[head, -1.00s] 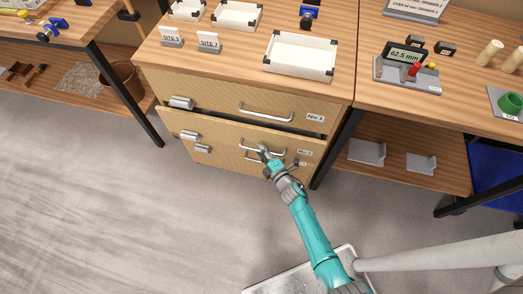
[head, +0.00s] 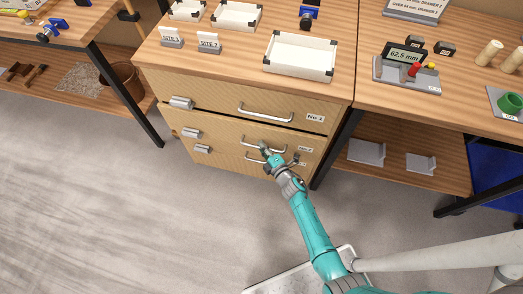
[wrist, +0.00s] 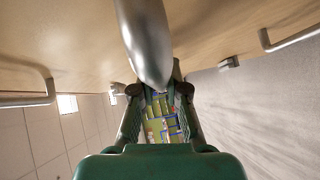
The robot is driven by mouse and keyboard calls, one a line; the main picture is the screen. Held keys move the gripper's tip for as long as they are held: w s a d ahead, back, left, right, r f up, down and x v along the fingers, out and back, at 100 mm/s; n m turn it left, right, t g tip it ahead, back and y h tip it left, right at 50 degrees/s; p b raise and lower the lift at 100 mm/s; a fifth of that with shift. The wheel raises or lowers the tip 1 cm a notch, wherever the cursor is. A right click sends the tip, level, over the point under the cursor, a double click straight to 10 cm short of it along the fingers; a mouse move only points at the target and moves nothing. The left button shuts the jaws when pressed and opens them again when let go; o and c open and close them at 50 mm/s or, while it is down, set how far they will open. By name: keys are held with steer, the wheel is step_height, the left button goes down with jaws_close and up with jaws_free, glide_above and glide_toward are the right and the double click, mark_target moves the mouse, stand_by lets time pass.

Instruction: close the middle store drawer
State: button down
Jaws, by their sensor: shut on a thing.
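The middle store drawer (head: 222,138), labelled No 2, is in the wooden cabinet in the head view. Its front looks nearly level with the drawer above, with a thin dark line along its top edge. I cannot tell if it is fully flush. My gripper (head: 267,152) is at its metal bar handle (head: 249,139), shut on it. In the wrist view the handle (wrist: 145,40) shows large and close, running in between the fingers (wrist: 157,88). The fingertips are partly hidden behind the handle.
The top drawer (head: 220,100), labelled No 1, looks shut. The bottom drawer (head: 225,160) lies just under my gripper, partly hidden by it. White trays (head: 300,56) stand on the cabinet top. A table leg (head: 330,155) is right of the cabinet. The floor in front is open.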

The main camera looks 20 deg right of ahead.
steer(key=shift+w+d, duration=0.8)
steer(key=shift+w, duration=0.2)
steer(key=c, duration=1.2)
jaws_free()
steer(key=shift+w, duration=0.1)
steer(key=v, duration=1.2)
